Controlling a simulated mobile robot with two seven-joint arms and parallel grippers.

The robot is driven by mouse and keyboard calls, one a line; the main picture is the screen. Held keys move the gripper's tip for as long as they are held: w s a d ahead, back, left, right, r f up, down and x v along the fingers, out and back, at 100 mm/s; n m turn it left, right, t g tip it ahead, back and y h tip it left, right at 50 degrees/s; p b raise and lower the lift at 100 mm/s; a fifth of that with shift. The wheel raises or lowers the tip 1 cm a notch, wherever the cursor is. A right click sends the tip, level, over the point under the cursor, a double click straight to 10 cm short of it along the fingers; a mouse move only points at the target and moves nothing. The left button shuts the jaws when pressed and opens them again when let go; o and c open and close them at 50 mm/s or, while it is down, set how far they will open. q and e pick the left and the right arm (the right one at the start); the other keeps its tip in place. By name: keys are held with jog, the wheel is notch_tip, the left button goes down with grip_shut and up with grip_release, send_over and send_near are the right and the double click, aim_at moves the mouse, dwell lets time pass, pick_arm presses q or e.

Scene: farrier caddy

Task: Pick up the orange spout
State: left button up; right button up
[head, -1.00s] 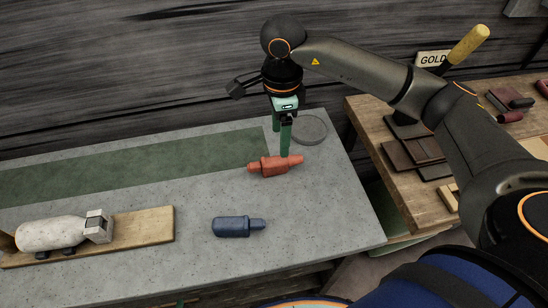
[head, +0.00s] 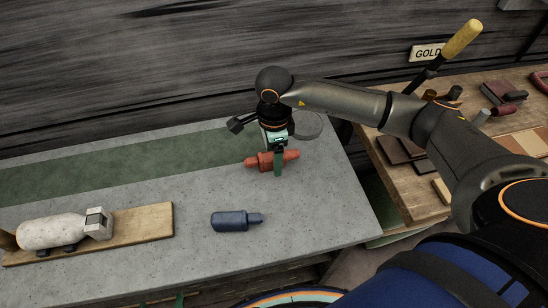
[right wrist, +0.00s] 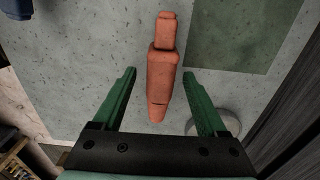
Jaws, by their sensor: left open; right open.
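The orange spout (head: 265,161) lies on its side on the grey bench top, near the right end of the green strip. My right gripper (head: 278,163), on the arm from the right, is lowered over it, with one finger in front of it. In the right wrist view the spout (right wrist: 163,75) lies lengthwise between the two open green fingers of my right gripper (right wrist: 160,80), with a gap on each side. Only a small green bit of what looks like my left gripper (head: 179,299) shows at the bottom edge of the head view, below the bench edge.
A dark blue spout-like piece (head: 230,221) lies nearer on the grey bench (head: 310,215). A white bottle (head: 52,231) lies on a wooden board (head: 150,224) at left. A grey disc (head: 309,124) is behind the gripper. A wooden table (head: 420,203) with several items stands right.

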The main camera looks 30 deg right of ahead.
grip_shut()
dwell(0.4)
jog(key=shift+r, duration=0.15)
jog(key=shift+r, duration=0.7)
jog(key=s+a+r+b, duration=0.1)
jog(key=s+a+r, duration=0.6)
jog(key=s+r, duration=0.4)
jog(key=shift+s+a+r, duration=0.2)
jog(key=shift+s+a, duration=0.1)
jog(key=shift+s, duration=0.1)
jog(key=w+d+n+p, duration=0.2)
jog(key=d+n, duration=0.1)
jog(key=n, duration=0.7)
jog(key=w+d+n+p, duration=0.2)
jog(key=w+d+n, duration=0.1)
jog(key=n, duration=0.7)
jog(key=shift+w+r+n, duration=0.25)
jog(key=shift+r+n, duration=0.15)
